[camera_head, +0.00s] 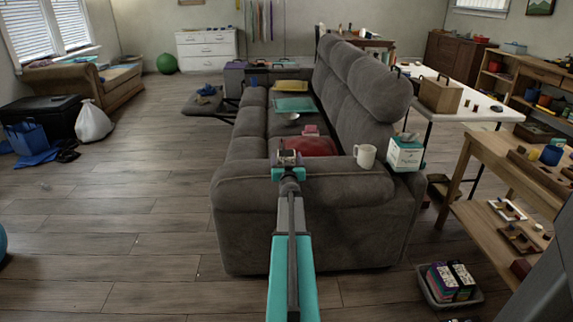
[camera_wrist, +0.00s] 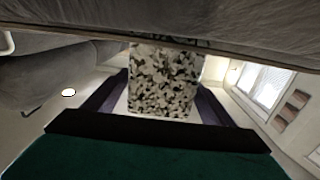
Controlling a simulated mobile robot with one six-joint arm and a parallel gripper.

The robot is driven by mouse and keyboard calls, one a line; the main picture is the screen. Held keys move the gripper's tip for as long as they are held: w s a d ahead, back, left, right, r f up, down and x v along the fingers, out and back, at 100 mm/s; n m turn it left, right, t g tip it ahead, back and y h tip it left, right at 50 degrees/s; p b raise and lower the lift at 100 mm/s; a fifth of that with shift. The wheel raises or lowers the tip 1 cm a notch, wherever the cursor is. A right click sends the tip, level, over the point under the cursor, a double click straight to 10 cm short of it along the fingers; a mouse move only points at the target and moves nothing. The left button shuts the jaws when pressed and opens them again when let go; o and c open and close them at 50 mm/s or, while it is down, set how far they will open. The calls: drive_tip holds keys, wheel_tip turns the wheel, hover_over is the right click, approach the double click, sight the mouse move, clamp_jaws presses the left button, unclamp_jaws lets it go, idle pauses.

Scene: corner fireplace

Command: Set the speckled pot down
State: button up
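The speckled pot (camera_wrist: 165,82), mottled black, white and tan, sits between the two dark fingers of my gripper (camera_wrist: 165,103) in the wrist view. The fingers flank it closely and my gripper looks shut on it. I cannot tell whether the pot touches the sofa. Grey upholstery covers the top of the wrist view, close to the pot's edge.
A red cushion (camera_head: 312,146) and a teal tray (camera_head: 294,105) lie on the seat. A crate (camera_head: 474,298) stands on the floor at right.

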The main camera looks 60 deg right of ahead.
sight(286, 153)
drive_tip(key=c, duration=1.2)
drive_tip(key=shift+r, duration=0.1)
drive_tip(key=shift+c, duration=0.2)
drive_tip(key=shift+r+p, duration=0.55)
drive_tip(key=shift+r, duration=1.05)
drive_tip(key=shift+s+a+r, duration=0.2)
drive_tip(key=shift+a, duration=0.1)
drive_tip(key=r+p+v, duration=0.1)
drive_tip(key=v, duration=1.4)
drive_tip(key=shift+r, duration=0.2)
drive_tip(key=shift+s+a, duration=0.1)
drive_tip(key=shift+a, duration=0.05)
